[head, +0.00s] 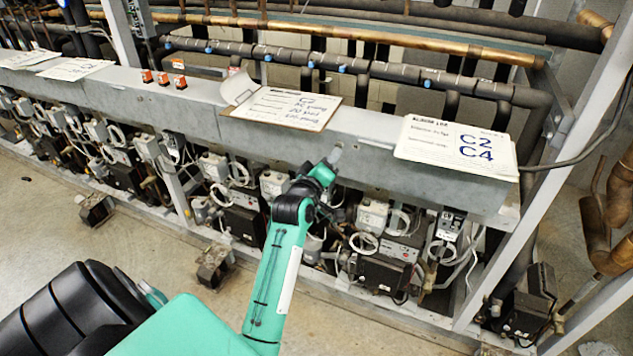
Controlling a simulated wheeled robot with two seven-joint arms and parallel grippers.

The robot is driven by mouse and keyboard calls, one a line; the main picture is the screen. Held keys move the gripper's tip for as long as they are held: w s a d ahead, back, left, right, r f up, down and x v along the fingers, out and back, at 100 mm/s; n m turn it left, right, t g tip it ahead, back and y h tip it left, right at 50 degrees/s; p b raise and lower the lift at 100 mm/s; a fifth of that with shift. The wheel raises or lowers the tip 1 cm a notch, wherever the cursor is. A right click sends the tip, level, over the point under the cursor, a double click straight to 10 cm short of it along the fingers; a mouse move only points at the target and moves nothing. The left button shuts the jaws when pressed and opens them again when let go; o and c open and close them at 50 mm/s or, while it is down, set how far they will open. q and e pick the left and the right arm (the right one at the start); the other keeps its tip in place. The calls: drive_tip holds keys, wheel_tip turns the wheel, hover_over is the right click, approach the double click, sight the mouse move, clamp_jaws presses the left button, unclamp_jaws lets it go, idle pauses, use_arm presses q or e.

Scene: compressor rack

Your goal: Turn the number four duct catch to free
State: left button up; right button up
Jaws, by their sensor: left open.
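The long grey duct (205,112) runs across the rack from upper left to lower right. My left gripper (335,155) is at its front face, right of the middle, below the clipboard with handwritten notes. Its fingertips are small and light-coloured, and appear close to or against the duct face; I cannot tell whether they touch. The gripper is open and nothing shows held in it. The catch at that spot is hidden or too small to make out, so its number and position cannot be read. My right gripper is not in view.
A clipboard (283,107) and a paper pad marked C2 C4 (458,146) lie on the duct top. Red-orange switches (163,78) stand farther left. Compressors with white cables (385,262) crowd below the duct. A grey upright (545,185) stands at right. Concrete floor is in front.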

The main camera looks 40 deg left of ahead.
use_arm(q)
drive_tip(key=b+v, duration=0.1)
drive_tip(key=v, duration=0.7)
drive_tip(key=shift+b, duration=0.4)
